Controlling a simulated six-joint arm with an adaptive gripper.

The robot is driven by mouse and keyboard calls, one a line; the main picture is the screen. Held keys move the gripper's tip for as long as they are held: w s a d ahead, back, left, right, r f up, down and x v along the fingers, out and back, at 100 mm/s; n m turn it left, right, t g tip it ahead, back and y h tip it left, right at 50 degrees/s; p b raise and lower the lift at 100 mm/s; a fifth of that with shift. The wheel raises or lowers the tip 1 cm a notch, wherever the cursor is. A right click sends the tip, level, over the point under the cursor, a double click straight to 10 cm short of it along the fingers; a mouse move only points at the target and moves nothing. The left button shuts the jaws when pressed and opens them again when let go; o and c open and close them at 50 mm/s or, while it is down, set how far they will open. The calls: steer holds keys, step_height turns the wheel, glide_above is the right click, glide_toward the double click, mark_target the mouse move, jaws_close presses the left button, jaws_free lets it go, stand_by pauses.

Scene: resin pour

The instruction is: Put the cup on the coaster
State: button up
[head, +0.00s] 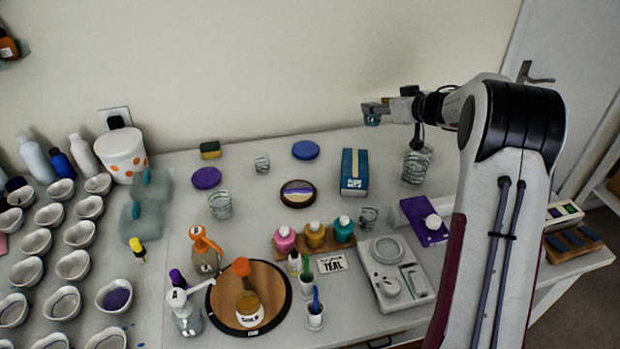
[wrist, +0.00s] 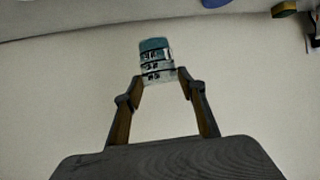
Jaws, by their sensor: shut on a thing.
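My gripper (head: 378,106) is raised high above the back right of the table. It is shut on a small cup (head: 371,118) with dark swirl stripes. In the wrist view, the fingers (wrist: 157,82) close on the sides of this cup (wrist: 155,62), which shows a teal band at its far end. Three round flat pieces that could be the coaster lie on the table: a purple disc (head: 206,178), a blue disc (head: 305,150) and a dark-rimmed disc with a purple and cream pattern (head: 297,193). I cannot tell which is meant. All are well apart from the held cup.
Striped cups stand on the table at left (head: 220,205), at back (head: 262,163), at front (head: 368,217) and at right (head: 417,163). A blue box (head: 354,173) stands below my gripper. Bottles, a wooden turntable (head: 277,319) and a scale (head: 388,250) fill the front.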

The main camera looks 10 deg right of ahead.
steer(key=s+a+n+g+y, duration=0.2)
steer(key=s+a, duration=0.4)
steer(key=a, duration=0.5)
steer(key=s+a+n+g+y, duration=0.3)
steer(key=s+a+n+y, duration=0.2)
steer(key=a, duration=0.7)
steer(key=shift+s+r+n, duration=0.3)
steer(key=shift+s+n, duration=0.1)
steer(key=shift+n, duration=0.1)
glide_above(306, 193)
step_height(306, 193, down, 6)
steer(key=shift+f, duration=0.15)
steer(key=shift+f, duration=1.85)
steer(key=shift+f, duration=0.15)
